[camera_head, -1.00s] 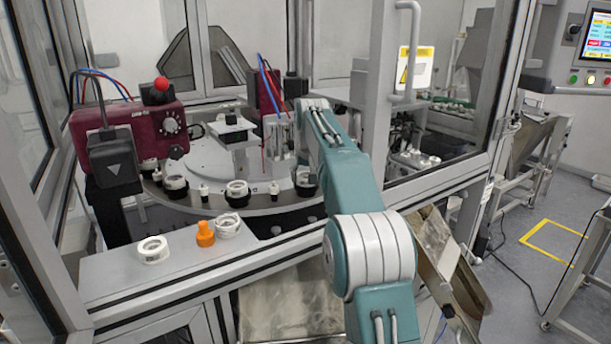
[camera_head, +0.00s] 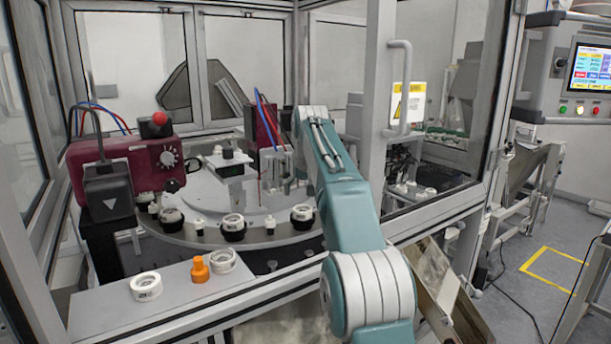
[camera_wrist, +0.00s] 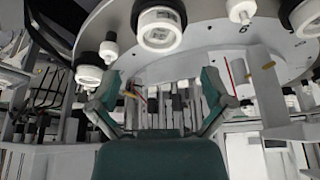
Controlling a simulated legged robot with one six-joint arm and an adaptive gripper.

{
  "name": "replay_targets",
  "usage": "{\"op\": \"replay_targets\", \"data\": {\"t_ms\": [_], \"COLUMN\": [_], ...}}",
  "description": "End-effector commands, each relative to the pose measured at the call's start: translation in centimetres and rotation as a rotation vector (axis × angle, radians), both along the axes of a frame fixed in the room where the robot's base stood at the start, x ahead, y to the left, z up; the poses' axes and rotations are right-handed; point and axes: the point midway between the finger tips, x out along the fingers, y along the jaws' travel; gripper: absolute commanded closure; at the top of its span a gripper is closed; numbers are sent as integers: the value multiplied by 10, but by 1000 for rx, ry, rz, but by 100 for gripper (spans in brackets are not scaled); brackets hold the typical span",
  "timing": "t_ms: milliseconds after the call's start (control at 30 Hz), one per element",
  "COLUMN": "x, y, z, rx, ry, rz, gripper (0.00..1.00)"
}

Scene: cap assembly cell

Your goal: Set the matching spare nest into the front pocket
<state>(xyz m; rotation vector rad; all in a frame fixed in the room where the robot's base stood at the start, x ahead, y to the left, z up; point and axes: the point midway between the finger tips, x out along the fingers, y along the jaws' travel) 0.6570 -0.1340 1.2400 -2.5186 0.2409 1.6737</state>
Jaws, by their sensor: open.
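Two white ring-shaped nests stand on the front ledge in the head view: a plain round one (camera_head: 146,287) at the left and a notched-looking one (camera_head: 223,261) at the right. An orange stepped piece (camera_head: 200,269) stands between them. Behind the ledge is the round dial plate (camera_head: 185,240), carrying white-ringed nests with dark bodies, one at the front (camera_head: 233,222) and one at the right (camera_head: 302,213). I cannot tell which pocket is empty. My gripper (camera_wrist: 160,90) is open and empty in the wrist view, with dial nests (camera_wrist: 158,28) beyond it; in the head view my arm hides it.
A maroon unit with a red knob (camera_head: 158,118) stands over the dial's left side. A frame post (camera_head: 376,110) and glass panels bound the cell. A metal chute (camera_head: 440,290) lies right of my arm. The ledge front is clear.

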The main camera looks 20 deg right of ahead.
Motion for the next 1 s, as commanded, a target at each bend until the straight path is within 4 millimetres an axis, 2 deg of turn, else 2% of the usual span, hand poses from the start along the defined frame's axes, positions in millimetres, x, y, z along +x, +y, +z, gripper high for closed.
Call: {"op": "replay_targets", "data": {"t_ms": [33,200,300,500,833,1000], "x": [-4,-15,-18,-22,-26,-48], "y": [1,3,3,4,7,23], "z": [11,38,46,55,59,73], "rx": [-1,-1,-1,-1,-1,-3], "ry": [-5,-5,-3,-3,-4,-13], "rz": [0,0,0,0,2,19], "gripper": [0,0,0,0,0,0]}}
